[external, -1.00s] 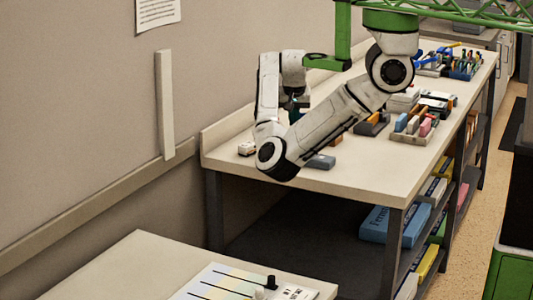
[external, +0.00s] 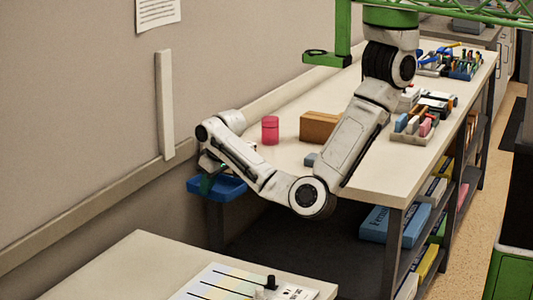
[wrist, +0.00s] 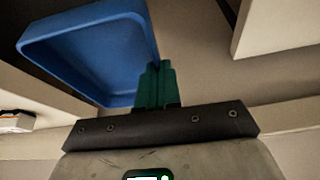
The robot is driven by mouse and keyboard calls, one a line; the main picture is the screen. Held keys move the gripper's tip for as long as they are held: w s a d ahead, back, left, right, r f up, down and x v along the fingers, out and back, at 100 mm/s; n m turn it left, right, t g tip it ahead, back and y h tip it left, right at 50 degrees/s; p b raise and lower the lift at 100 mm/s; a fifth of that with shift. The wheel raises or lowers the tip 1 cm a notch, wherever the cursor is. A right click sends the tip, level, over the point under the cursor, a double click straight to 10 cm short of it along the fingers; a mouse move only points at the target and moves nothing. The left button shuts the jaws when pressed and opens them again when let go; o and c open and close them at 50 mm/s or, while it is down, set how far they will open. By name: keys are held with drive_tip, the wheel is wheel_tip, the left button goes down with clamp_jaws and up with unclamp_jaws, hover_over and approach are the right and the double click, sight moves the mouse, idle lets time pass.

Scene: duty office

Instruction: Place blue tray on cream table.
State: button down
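The blue tray (external: 230,187) is a shallow open box, held in the air just off the left end of the long cream-topped bench (external: 385,178), close to the wall. In the wrist view the green fingers (wrist: 156,84) are closed together on the tray's wall, and the tray (wrist: 133,50) looks empty and tilted. Another cream-topped table (external: 130,265) stands in the near foreground, below and left of the tray. The arm hides part of the bench's left end.
A pink cylinder (external: 270,130), a brown block (external: 318,126) and a grey block (external: 311,159) stand on the bench. Trays of stationery fill its far part. A white sheet with lines and knobs (external: 225,284) lies on the near table, whose left part is clear.

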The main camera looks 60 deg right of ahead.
drive_tip(key=s+a+r+n+y, duration=0.2)
drive_tip(key=a+r+n, duration=0.15)
drive_tip(key=a, duration=0.45)
drive_tip(key=s+a+r+n+y, duration=0.1)
drive_tip(key=s+a+r+n, duration=0.15)
drive_tip(key=a+n, duration=0.4)
drive_tip(key=s+a+n+g+y, duration=0.25)
drive_tip(key=s+a+n, duration=0.25)
drive_tip(key=s+a, duration=0.85)
drive_tip(key=shift+h, duration=0.55)
drive_tip(key=w+a+f, duration=0.1)
drive_tip(key=w+f, duration=0.2)
drive_tip(key=w+a+f, duration=0.2)
drive_tip(key=w, duration=0.2)
drive_tip(key=w+a+f, duration=0.2)
drive_tip(key=w+f, duration=0.1)
drive_tip(key=shift+w+f, duration=0.3)
drive_tip(key=shift+w, duration=0.05)
drive_tip(key=shift+w+a+f, duration=0.3)
drive_tip(key=shift+w+f, duration=0.25)
drive_tip(key=shift+f, duration=1.7)
